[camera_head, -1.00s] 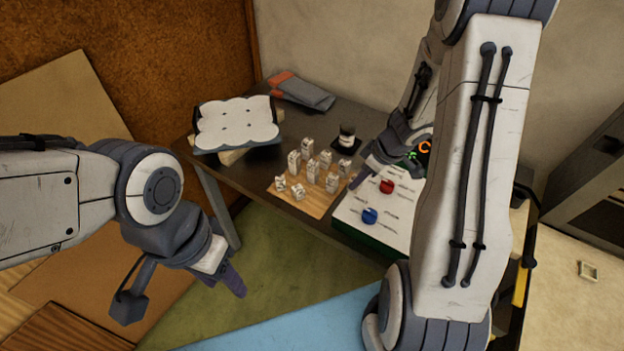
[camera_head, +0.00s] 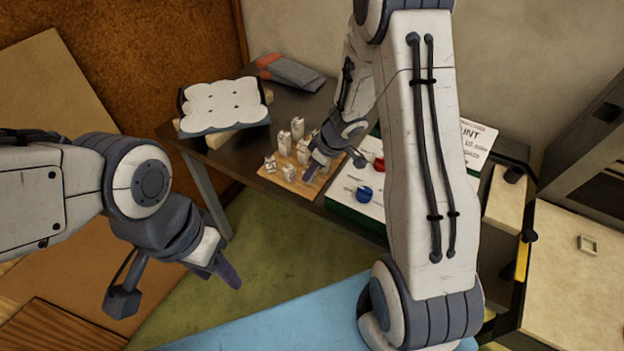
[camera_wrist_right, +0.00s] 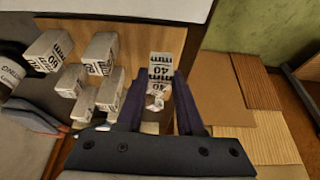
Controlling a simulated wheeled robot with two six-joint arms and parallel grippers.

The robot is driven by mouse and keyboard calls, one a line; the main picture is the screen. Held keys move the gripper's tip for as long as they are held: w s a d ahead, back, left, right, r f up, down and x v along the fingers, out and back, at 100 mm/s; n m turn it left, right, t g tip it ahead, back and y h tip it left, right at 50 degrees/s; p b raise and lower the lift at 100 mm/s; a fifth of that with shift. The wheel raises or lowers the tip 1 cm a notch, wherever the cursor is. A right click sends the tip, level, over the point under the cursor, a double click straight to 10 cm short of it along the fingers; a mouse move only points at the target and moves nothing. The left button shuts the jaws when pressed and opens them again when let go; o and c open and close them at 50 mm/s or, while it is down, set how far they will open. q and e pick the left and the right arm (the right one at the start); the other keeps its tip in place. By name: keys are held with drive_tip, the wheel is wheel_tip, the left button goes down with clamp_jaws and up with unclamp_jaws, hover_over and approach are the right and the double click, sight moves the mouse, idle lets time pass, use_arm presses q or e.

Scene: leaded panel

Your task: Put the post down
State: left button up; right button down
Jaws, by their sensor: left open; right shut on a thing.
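My right gripper (camera_head: 318,166) is low over the wooden board (camera_head: 300,186) of posts on the dark table. In the right wrist view its two fingers are shut on a pale post (camera_wrist_right: 160,66) marked 40 mm, above or at the board's edge (camera_wrist_right: 150,38). I cannot tell whether the post touches the board. Several other white printed posts (camera_head: 297,127) stand on the board, and they show left of the fingers in the right wrist view (camera_wrist_right: 101,52). My left gripper (camera_head: 216,273) is open and empty, out in front of the table.
A white lobed pad (camera_head: 225,103) rests on wood at the table's left, with grey-red gloves (camera_head: 290,72) behind. Right of the board is a white panel with a red knob (camera_head: 378,165) and a blue knob (camera_head: 364,193). A dark jar (camera_wrist_right: 12,68) stands beyond the posts.

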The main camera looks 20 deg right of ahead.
sight(314, 175)
wheel_tip(314, 175, down, 3)
drive_tip(key=shift+f+b, duration=0.1)
drive_tip(key=shift+b, duration=0.7)
drive_tip(key=c, duration=0.5)
unclamp_jaws()
drive_tip(key=shift+c, duration=0.2)
